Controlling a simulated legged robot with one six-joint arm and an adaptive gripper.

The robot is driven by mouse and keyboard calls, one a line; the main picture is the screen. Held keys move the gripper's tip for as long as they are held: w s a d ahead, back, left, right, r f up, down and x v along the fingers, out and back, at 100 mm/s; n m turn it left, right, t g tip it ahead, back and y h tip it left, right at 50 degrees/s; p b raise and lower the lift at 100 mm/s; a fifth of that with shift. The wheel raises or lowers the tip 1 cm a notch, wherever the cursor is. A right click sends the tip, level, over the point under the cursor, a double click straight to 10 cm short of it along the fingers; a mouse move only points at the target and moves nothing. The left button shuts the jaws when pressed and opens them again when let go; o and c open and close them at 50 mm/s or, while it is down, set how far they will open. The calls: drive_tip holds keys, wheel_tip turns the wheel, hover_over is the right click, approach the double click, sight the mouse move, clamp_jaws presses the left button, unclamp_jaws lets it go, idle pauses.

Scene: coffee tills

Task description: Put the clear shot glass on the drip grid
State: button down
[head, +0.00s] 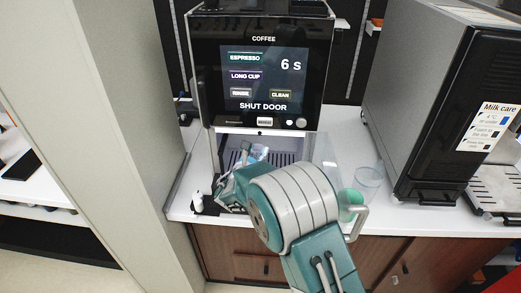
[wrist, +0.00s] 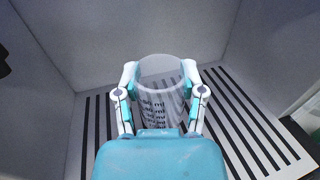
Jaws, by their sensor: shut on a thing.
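The clear shot glass (wrist: 160,99) with dark printed measure marks is between my gripper's (wrist: 160,82) two fingers, which are shut on it. In the head view the glass (head: 260,151) shows only in part, inside the coffee machine's bay by my gripper (head: 246,160). The drip grid (wrist: 243,122), with its dark slots, lies under and around the glass in the wrist view. In the head view my arm hides much of the grid (head: 288,158). I cannot tell whether the glass base touches the grid.
The coffee machine (head: 263,25) displays "SHUT DOOR" and "6 s". Its clear door (head: 327,153) stands open to the right. A clear cup (head: 369,178) and a green cup (head: 350,203) stand right of my arm. A small black-and-white object (head: 197,202) is at the left. Bay walls are close.

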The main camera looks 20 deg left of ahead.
drive_tip(key=w, duration=0.2)
drive_tip(key=shift+w+d+f, duration=0.1)
drive_tip(key=shift+w+f, duration=0.2)
drive_tip(key=shift+w, duration=0.05)
drive_tip(key=shift+s+d+f, duration=0.1)
drive_tip(key=shift+f, duration=0.25)
drive_tip(key=shift+d, duration=0.2)
drive_tip(key=shift+a+f, duration=0.1)
drive_tip(key=shift+c, duration=0.9)
unclamp_jaws()
drive_tip(key=shift+a, duration=0.1)
drive_tip(key=s, duration=1.2)
drive_tip(key=shift+a, duration=0.2)
